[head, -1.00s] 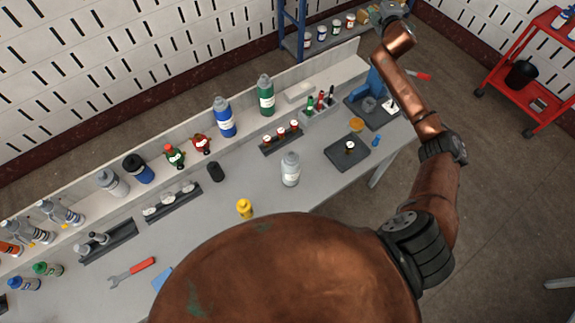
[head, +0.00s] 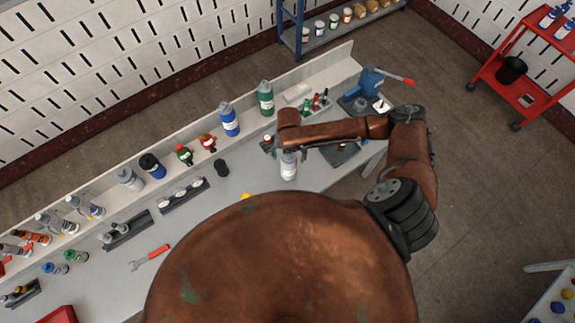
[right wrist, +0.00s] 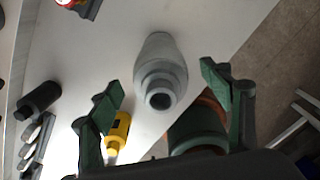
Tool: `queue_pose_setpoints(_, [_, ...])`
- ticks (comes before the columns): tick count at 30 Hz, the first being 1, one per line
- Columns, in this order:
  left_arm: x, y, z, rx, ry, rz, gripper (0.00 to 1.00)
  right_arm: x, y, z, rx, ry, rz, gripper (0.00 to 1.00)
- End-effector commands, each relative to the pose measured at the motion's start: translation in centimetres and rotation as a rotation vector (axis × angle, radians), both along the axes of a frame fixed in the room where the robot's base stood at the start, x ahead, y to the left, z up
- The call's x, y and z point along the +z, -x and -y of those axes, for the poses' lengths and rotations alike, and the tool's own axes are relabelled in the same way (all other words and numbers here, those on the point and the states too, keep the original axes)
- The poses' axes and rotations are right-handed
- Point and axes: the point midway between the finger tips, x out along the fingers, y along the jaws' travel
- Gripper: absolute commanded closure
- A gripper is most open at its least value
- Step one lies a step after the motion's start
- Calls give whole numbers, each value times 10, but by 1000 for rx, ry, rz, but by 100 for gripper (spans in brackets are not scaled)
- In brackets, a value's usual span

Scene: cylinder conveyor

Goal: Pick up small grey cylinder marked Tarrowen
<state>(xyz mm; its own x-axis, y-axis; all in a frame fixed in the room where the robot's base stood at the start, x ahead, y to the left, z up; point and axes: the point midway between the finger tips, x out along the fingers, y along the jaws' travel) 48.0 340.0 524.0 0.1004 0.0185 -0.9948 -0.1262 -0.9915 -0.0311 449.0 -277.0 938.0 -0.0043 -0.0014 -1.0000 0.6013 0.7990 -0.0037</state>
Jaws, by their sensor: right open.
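A grey cylinder (head: 289,168) with a stepped, narrower top stands on the bench in the head view, with a pale label too small to read. It also shows in the right wrist view (right wrist: 160,55), between and beyond the two green fingers. My right gripper (head: 270,148) is open and empty, above and beside this cylinder in the head view, with part of my arm over its top. The fingers do not appear to touch it. My left gripper is not in view.
Blue (head: 229,120) and green (head: 265,99) bottles stand on the back ledge. A dark holder with small gauges (head: 182,195) lies to the left, beside clear bench.

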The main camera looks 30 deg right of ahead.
Motion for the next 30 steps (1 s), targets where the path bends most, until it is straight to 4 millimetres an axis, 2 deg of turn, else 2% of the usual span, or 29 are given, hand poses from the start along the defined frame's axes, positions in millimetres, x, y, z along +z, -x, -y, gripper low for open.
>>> queue_pose_setpoints(8, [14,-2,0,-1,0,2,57,-33,3,-1,-4,-1,0,28])
queue_pose_setpoints(13, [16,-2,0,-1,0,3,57,-54,3,-1,-3,-1,2,28])
queue_pose_setpoints(21, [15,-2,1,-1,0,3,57,-58,2,-1,-2,-1,3,28])
queue_pose_setpoints(30, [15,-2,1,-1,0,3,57,-57,2,-1,-3,-1,4,48])
